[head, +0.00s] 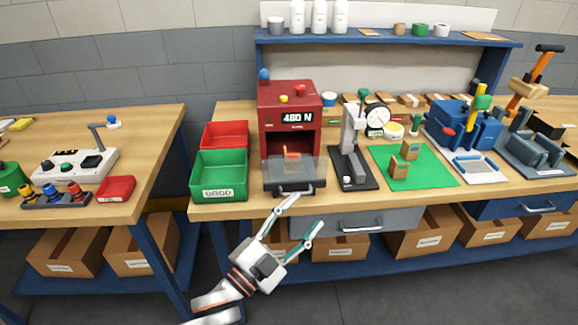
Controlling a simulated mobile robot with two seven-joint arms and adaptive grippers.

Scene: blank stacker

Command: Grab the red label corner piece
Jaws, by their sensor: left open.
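An orange-red corner-shaped piece (291,153) stands inside the red press machine (290,97), behind a clear front panel; its label is too small to make out. Two wooden corner pieces, one behind (410,150) and one in front (396,166), stand on the green mat (428,178); I cannot read their label colours. My left gripper (304,212) is open and empty, in front of the table edge and below the press. It is apart from all the pieces. My right gripper is not in view.
A green bin marked GOOD (219,176) and a red bin (225,134) stand left of the press. A dial gauge stand (352,155) stands between the press and the mat. A blue vise (461,125) is farther right. A grey drawer (368,221) sits under the tabletop.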

